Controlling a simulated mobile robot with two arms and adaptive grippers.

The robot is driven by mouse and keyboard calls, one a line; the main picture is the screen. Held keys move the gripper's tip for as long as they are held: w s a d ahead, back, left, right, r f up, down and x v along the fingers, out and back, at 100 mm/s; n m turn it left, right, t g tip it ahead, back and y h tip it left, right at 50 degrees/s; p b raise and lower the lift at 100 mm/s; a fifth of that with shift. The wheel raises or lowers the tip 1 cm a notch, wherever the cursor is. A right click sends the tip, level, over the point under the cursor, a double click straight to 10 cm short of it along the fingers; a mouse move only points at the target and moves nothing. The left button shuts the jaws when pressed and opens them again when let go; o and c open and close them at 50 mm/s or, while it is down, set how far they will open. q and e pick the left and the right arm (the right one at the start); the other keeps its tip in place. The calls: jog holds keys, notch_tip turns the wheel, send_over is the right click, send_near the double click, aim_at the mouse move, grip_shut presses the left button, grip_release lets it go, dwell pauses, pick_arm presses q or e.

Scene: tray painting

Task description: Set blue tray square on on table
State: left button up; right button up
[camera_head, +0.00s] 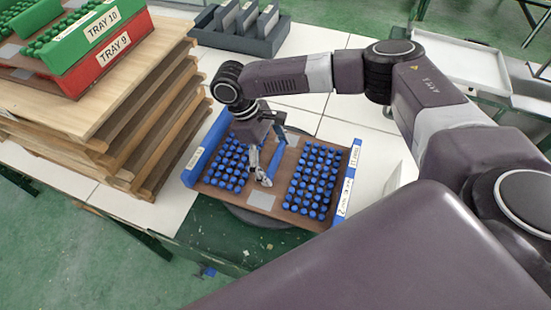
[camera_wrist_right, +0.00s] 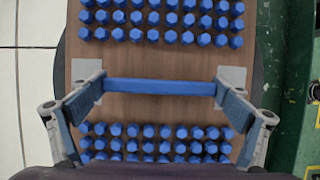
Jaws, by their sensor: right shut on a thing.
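The blue tray (camera_head: 349,187) has a brown board, blue end walls with white labels and two blocks of blue pegs. It sits at an angle to the table's edge, over a dark round plate (camera_head: 243,214). My right gripper (camera_head: 262,172) is at the tray's middle, between the peg blocks. In the right wrist view its fingers (camera_wrist_right: 160,88) are at both ends of a blue crossbar (camera_wrist_right: 135,86), shut on the tray there. Grey squares on the board lie by the fingertips. The tray also shows in the right wrist view (camera_wrist_right: 160,60). My left gripper is not in view.
A stack of wooden boards (camera_head: 150,115) stands at the left, with the red tray 9 (camera_head: 105,65) and green tray 10 (camera_head: 95,40) on top. A grey holder (camera_head: 240,38) stands at the back. White table surface (camera_head: 345,125) is clear behind the tray.

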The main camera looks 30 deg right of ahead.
jog(key=o, duration=1.8)
jog(key=shift+c, duration=0.2)
jog(key=b+v, duration=0.2)
jog(key=v, duration=1)
jog(key=shift+s, duration=0.1)
